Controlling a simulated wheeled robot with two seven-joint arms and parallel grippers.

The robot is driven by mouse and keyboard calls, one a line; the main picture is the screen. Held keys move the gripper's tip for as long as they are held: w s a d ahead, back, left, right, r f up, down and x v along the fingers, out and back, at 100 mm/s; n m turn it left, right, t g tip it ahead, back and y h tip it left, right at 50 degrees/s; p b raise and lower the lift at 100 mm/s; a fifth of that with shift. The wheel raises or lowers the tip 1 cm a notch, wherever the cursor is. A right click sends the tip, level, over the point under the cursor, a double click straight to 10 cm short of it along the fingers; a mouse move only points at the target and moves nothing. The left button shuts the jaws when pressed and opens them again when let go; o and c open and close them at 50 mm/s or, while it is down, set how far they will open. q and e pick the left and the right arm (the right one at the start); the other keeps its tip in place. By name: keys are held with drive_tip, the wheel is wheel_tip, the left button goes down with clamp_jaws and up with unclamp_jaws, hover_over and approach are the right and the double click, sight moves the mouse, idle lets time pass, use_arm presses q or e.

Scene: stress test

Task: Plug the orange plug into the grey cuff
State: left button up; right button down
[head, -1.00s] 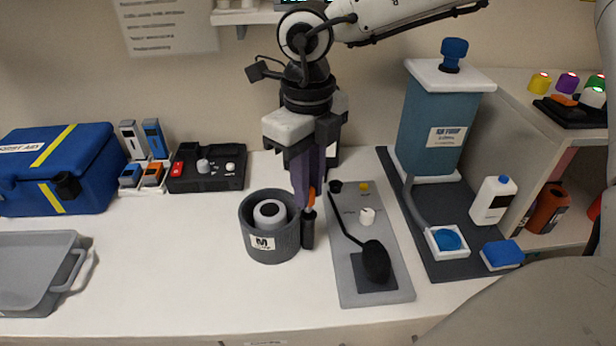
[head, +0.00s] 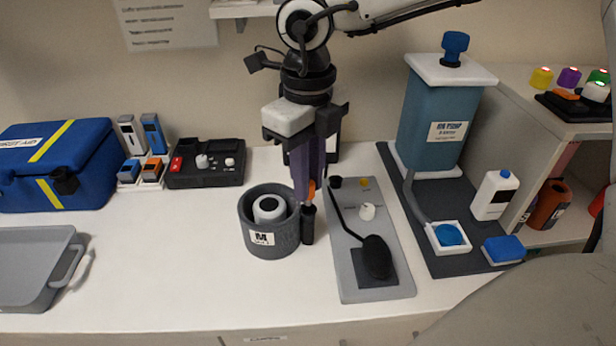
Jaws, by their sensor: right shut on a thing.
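The grey cuff (head: 270,246) is a dark grey ring marked "M", standing on the white counter with a white-topped round thing inside it. A narrow black upright tube (head: 308,228) stands at its right side. My right gripper (head: 309,184) points down from above and is shut on the orange plug (head: 312,189). Only a small orange strip of the plug shows; the fingers hide the rest. The plug is at the top of the black tube. I cannot tell whether it touches the tube or has entered it. My left gripper is out of view.
Right of the cuff lies a grey panel (head: 398,286) with a black cable and pad. A blue pump (head: 431,110) stands on a dark mat behind it. A black control box (head: 207,178), first-aid bag (head: 90,165) and grey tray (head: 40,232) are left. The front counter is clear.

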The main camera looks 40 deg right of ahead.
drive_tip(key=shift+b, duration=0.4)
idle(0.5)
drive_tip(key=shift+f, duration=0.15)
idle(0.4)
drive_tip(key=shift+f+b, duration=0.3)
drive_tip(key=shift+b, duration=0.2)
drive_tip(key=shift+f+b, duration=1.05)
drive_tip(key=shift+b, duration=0.05)
drive_tip(key=c, duration=1.6)
unclamp_jaws()
drive_tip(key=shift+o, duration=0.2)
